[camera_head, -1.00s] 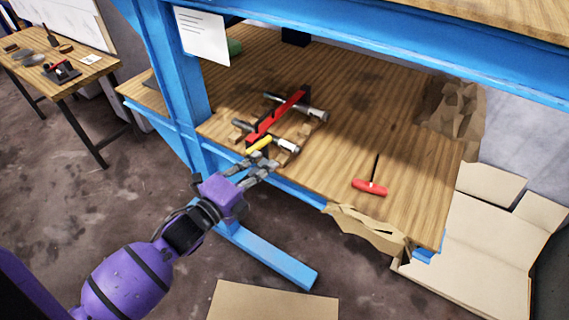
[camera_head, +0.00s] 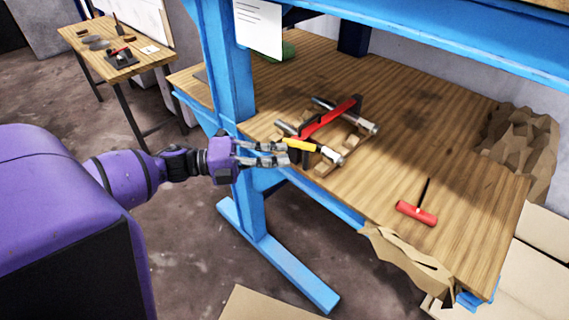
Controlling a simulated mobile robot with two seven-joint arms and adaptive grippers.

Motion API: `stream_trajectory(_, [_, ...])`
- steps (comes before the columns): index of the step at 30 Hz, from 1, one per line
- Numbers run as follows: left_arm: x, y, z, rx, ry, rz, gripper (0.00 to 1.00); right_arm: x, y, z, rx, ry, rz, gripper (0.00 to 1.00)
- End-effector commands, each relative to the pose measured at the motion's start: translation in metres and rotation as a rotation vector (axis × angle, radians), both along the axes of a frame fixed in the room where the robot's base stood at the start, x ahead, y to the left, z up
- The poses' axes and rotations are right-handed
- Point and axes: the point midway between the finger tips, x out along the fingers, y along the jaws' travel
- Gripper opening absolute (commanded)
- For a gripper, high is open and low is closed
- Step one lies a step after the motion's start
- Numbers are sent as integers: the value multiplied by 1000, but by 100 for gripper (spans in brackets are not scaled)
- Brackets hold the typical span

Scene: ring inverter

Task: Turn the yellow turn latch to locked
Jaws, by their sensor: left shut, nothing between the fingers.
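The yellow turn latch (camera_head: 301,145) sits at the near left of a fixture with a red bar (camera_head: 328,118) and metal cylinders, on the wooden shelf. My left gripper (camera_head: 287,154) reaches in from the left with its fingertips right at the latch's left end. The gripper is shut with nothing held. I cannot tell whether the fingertips touch the latch. My right gripper is not in view.
A red-handled T-tool (camera_head: 416,213) lies on the shelf (camera_head: 450,150) to the right. A blue post (camera_head: 230,80) stands behind my left gripper, with a blue beam above. Torn cardboard (camera_head: 410,262) hangs at the shelf's front edge. A side table (camera_head: 90,62) stands at the far left.

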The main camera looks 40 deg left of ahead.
Motion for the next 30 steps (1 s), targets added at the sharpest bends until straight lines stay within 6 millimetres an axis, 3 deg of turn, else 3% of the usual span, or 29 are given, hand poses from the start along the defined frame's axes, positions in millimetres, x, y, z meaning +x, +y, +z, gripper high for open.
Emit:
stream_trajectory(13, [16,18,0,1,-2,3,0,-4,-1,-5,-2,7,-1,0])
stream_trajectory(30, [21,22,1,1,-2,2,0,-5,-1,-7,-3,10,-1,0])
